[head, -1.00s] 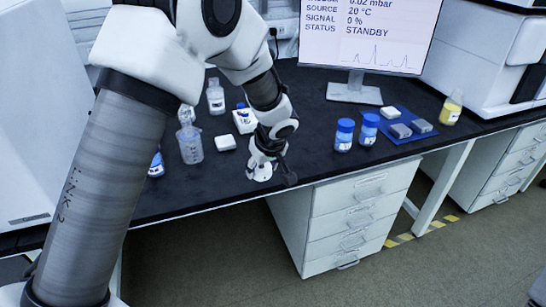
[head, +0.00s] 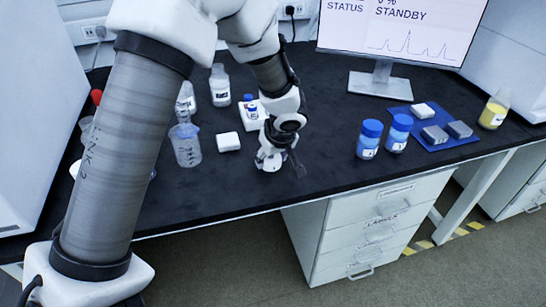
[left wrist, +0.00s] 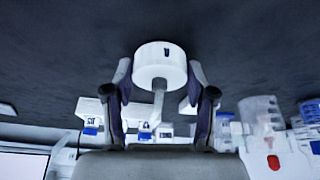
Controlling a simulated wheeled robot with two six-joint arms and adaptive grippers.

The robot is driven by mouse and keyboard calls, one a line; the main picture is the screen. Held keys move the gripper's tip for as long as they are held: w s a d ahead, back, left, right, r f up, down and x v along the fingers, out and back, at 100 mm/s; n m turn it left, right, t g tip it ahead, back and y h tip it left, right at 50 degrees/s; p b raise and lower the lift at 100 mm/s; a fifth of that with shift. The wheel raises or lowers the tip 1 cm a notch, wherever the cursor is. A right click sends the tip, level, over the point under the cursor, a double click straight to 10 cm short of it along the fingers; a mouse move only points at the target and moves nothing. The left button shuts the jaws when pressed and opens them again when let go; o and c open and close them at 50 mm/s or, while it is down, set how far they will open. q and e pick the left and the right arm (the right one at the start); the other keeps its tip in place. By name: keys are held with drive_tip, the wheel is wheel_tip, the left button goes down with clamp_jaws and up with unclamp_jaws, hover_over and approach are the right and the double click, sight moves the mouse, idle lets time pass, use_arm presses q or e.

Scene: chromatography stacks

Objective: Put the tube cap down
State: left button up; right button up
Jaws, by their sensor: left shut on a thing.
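My left gripper (head: 268,164) is over the black bench near its front edge. It also shows in the left wrist view (left wrist: 160,80), with a dark finger on each side of a round white cap (left wrist: 160,62). The cap has a small dark mark on its side and a narrow pale stem. The gripper is shut on this cap. In the head view the hand and arm make the cap hard to pick out, and I cannot tell how far it is above the bench. My right gripper is in neither view.
Two blue-lidded jars (head: 369,140) and a blue mat (head: 440,142) are to the right. Bare bench (head: 320,150) lies between hand and jars.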

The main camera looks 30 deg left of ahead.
use_arm(q)
drive_tip(key=shift+f, duration=0.2)
drive_tip(key=o, duration=1.2)
drive_tip(key=shift+w, duration=0.1)
drive_tip(key=shift+r, duration=0.15)
drive_tip(key=shift+r+p, duration=0.3)
drive_tip(key=shift+p, duration=0.15)
drive_tip(key=p+v, duration=0.2)
drive_tip(key=v, duration=0.9)
drive_tip(key=shift+d+r+p, duration=0.2)
drive_tip(key=shift+r+p, duration=0.05)
drive_tip(key=shift+p, duration=0.1)
